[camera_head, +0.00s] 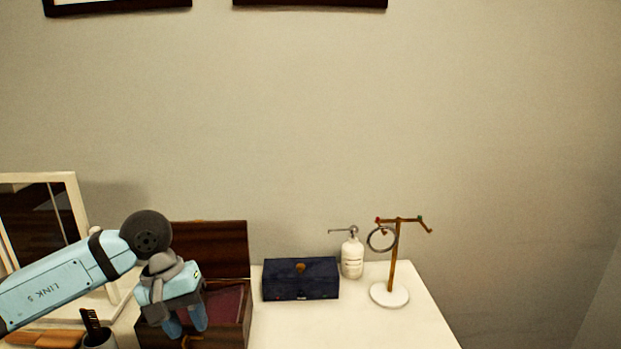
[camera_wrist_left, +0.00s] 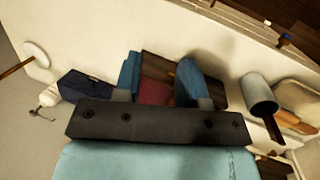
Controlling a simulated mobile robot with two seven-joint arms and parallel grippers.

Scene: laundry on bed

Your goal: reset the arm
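My left arm comes in from the left in the head view, and its gripper (camera_head: 186,322) points down over an open wooden box (camera_head: 236,330) with a dark red lining. The left wrist view shows the two blue fingers of this gripper (camera_wrist_left: 158,82) spread apart, with the wooden box (camera_wrist_left: 160,66) and its red inside seen between them. Nothing is held between the fingers. Whether the fingertips touch the box cannot be told. My right gripper is in neither view.
Right of the box on the white tabletop (camera_head: 400,333) are a dark blue box (camera_head: 301,280), a white pump bottle (camera_head: 352,258) and a stand (camera_head: 394,262) with a ring. A framed mirror (camera_head: 75,215) and a cup (camera_head: 98,338) with a brush are left. The tabletop's front right is clear.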

